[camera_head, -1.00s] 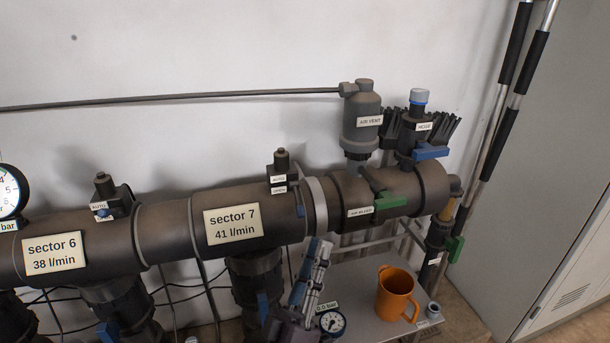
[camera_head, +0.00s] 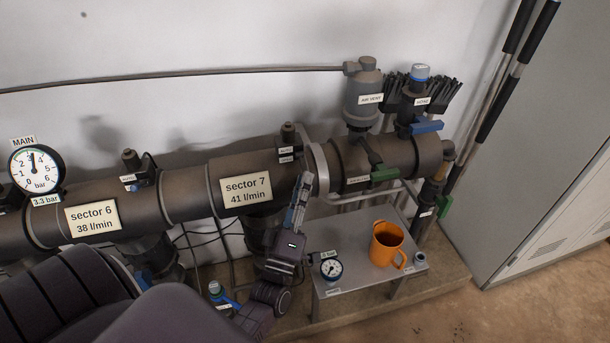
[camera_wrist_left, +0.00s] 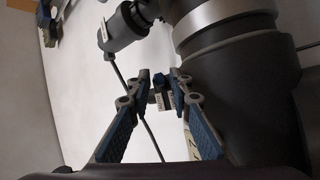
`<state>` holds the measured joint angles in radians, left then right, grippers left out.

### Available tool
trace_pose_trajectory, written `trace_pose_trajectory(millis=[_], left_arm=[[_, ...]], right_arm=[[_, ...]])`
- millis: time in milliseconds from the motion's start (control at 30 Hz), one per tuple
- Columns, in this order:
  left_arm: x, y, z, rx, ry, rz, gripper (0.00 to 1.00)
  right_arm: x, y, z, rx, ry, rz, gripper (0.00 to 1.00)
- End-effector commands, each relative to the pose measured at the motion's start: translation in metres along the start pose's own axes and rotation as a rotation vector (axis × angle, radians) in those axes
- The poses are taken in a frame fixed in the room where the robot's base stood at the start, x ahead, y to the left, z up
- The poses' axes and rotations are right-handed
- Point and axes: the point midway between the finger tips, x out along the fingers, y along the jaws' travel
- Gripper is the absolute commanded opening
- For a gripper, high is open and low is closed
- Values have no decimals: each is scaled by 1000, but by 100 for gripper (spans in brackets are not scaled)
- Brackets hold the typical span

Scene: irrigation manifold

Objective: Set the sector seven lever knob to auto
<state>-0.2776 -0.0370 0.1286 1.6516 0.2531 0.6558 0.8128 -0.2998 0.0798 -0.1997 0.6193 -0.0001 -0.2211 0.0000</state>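The sector 7 selector is a small dark block (camera_head: 288,138) with two stacked white labels, on top of the wide pipe by the "sector 7 41 l/min" plate (camera_head: 246,190). The upper label seems to read AUTO, but its lettering is small. My left gripper (camera_head: 304,180) is below and right of this block, fingers pointing up, in front of the pipe. I cannot tell the knob's setting. My right gripper is not in view.
An orange mug (camera_head: 386,244) and a small gauge (camera_head: 331,268) stand on the low grey table (camera_head: 350,287). The sector 6 selector (camera_head: 133,163) is to the left.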

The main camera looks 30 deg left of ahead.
Motion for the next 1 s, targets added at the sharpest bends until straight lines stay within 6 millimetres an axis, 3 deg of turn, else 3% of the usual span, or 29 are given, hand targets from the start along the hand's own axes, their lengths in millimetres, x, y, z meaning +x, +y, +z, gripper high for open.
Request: trace_pose_trajectory(millis=[167, 433, 633, 1000], left_arm=[[15, 1, 0, 0, 0, 1, 19], [16, 0, 0, 0, -1, 0, 19], [16, 0, 0, 0, 0, 0, 0], [16, 0, 0, 0, -1, -1, 0]], right_arm=[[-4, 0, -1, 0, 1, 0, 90], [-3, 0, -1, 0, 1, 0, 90], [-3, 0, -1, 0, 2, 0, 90], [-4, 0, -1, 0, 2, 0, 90]])
